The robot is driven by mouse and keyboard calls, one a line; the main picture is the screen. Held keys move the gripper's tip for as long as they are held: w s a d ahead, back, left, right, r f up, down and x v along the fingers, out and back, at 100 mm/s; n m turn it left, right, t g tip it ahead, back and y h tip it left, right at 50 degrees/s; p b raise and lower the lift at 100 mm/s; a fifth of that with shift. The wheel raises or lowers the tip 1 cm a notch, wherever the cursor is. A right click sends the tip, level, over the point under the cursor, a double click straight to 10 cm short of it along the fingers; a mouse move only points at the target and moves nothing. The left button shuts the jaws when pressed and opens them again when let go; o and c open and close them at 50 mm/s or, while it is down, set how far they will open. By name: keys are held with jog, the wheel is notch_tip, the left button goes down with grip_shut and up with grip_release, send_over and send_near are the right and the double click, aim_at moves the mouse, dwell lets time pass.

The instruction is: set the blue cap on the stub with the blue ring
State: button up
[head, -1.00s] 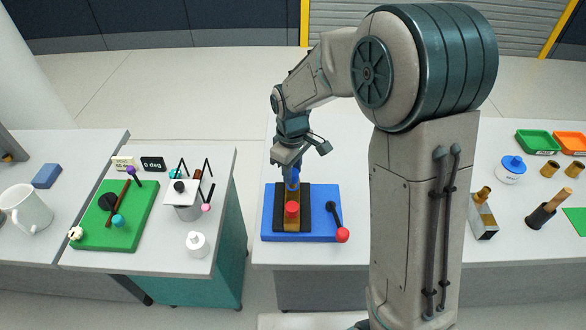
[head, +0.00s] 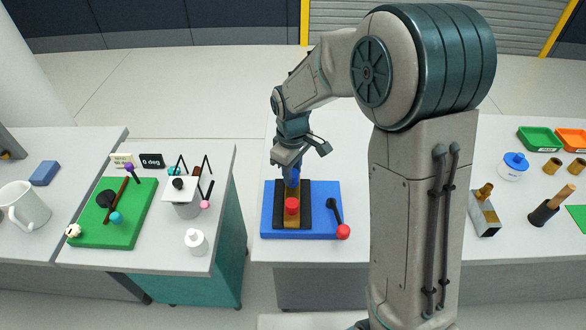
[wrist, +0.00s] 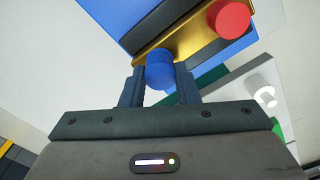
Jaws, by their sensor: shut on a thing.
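My gripper (head: 289,172) points down over the far end of the blue board in the head view. Its two fingers are shut on the blue cap (wrist: 160,71), which sits between the fingertips in the wrist view. In the head view the blue cap (head: 292,181) shows only partly below the fingers. It is at the far end of a brass bar (wrist: 178,40), at or very close above it; I cannot tell whether it is seated. The stub and its blue ring are hidden. A red cap (head: 292,205) stands on the near part of the bar.
The blue board (head: 270,225) carries dark rails beside the bar and a black lever with a red knob (head: 343,231). A green board (head: 90,238) and a white bottle (head: 196,241) stand on the left table. A gap separates the tables.

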jog(key=shift+f+b, duration=0.4)
jog(key=shift+f, duration=0.2)
jog(key=o, duration=1)
jog(key=shift+r, duration=0.1)
notch_tip(320, 180, up, 14)
jog(key=shift+f+b, duration=0.1)
jog(key=shift+b, duration=0.45)
jog(key=s+d+m+t, duration=0.1)
jog(key=s+d+m, duration=0.2)
jog(key=s, duration=0.3)
jog(key=s+d+f+m+t, duration=0.1)
jog(key=s+d+m, duration=0.3)
jog(key=s+d, duration=0.2)
jog(key=s+d+f+m+t, duration=0.1)
jog(key=s+d+m, duration=0.2)
jog(key=s+d, duration=0.2)
jog(key=shift+s+m, duration=0.4)
jog(key=shift+s, duration=0.8)
